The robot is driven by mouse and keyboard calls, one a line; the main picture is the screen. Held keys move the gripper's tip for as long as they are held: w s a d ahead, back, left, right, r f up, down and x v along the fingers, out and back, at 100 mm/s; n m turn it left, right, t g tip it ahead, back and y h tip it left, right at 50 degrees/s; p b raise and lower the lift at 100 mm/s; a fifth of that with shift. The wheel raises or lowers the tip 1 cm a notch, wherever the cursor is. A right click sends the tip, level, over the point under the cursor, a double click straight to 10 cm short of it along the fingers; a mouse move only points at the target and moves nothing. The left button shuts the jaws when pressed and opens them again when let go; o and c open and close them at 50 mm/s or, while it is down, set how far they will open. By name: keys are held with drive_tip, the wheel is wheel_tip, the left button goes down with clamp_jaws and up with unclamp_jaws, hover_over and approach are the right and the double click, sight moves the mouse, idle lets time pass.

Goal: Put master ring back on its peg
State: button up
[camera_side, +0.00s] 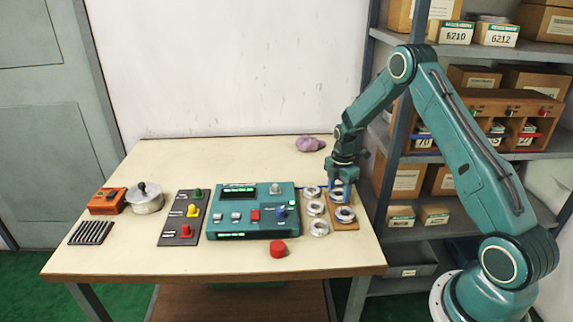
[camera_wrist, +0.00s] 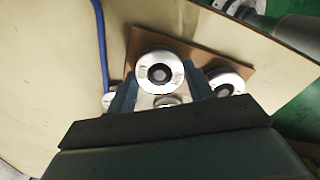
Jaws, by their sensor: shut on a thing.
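My gripper (camera_side: 341,194) points down over the back part of a brown wooden board (camera_side: 346,226) at the table's right side. In the wrist view my gripper (camera_wrist: 160,88) is shut on a silver ring with a dark centre, which I take as the master ring (camera_wrist: 160,62). A grey round shape shows inside its bore; I cannot tell if this is the peg or whether the ring is around it. A second ring (camera_side: 345,214) lies on the front part of the board and shows right of the fingers in the wrist view (camera_wrist: 226,83).
Several silver rings (camera_side: 319,228) lie in a row just left of the board. A teal control box (camera_side: 240,222) stands further left, with a red knob (camera_side: 278,249) in front. A purple cloth (camera_side: 310,144) lies at the back. The table's right edge is close.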

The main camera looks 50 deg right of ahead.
idle(0.4)
drive_tip(key=o, duration=1.3)
drive_tip(key=shift+o, duration=0.2)
drive_tip(key=shift+r, duration=3.7)
